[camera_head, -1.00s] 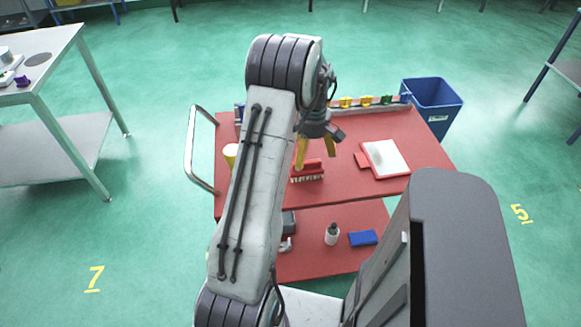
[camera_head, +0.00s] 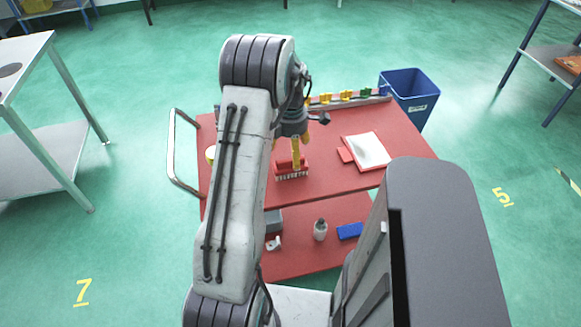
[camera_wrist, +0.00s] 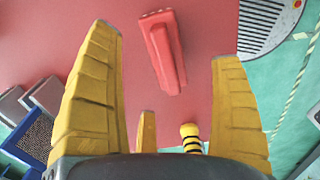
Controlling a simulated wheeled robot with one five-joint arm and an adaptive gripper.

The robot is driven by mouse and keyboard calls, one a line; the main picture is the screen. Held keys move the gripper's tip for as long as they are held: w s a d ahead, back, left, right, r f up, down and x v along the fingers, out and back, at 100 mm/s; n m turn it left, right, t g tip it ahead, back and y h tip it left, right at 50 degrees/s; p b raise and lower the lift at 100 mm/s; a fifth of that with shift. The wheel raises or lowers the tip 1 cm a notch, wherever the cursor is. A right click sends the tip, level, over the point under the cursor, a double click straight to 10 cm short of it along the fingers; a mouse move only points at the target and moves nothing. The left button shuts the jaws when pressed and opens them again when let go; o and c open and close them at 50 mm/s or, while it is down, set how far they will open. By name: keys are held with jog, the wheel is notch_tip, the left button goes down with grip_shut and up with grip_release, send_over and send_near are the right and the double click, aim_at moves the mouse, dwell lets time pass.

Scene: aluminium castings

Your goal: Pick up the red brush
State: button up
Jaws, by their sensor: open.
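The red brush (camera_head: 288,172), with pale bristles along its lower edge, lies on the red top shelf of a trolley (camera_head: 340,190). My gripper (camera_head: 308,152) is above the trolley top, close to the brush, with its yellow fingers apart and nothing held. In the wrist view the fingers of my gripper (camera_wrist: 167,45) are spread wide. A long red block that looks like the brush (camera_wrist: 163,55) shows in the gap between them, apart from both fingers. My arm hides part of the trolley's left side in the head view.
A white-and-red board (camera_head: 368,152) lies right of the brush. Colored clips (camera_head: 345,96) line the back edge. A blue bin (camera_head: 412,98) stands behind. The lower shelf holds a bottle (camera_head: 320,230) and a blue block (camera_head: 349,231). A striped yellow-black object (camera_wrist: 191,138) is near the fingers.

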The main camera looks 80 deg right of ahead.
aim_at(290, 165)
jog(key=shift+w+f+p, duration=0.15)
jog(key=shift+f+p, duration=0.3)
jog(key=shift+f, duration=2.75)
jog(key=shift+c, duration=0.3)
jog(key=c, duration=1.3)
jog(key=shift+o, duration=0.2)
jog(key=shift+r, duration=0.1)
jog(key=shift+r, duration=0.4)
jog(key=r, duration=0.3)
jog(key=shift+s+d+r+b, duration=0.2)
jog(key=shift+r+b, duration=0.05)
jog(key=shift+b, duration=0.1)
jog(key=s+d+r, duration=0.6)
jog(key=s, duration=0.3)
jog(key=shift+s+r, duration=0.2)
jog(key=shift+r, duration=0.1)
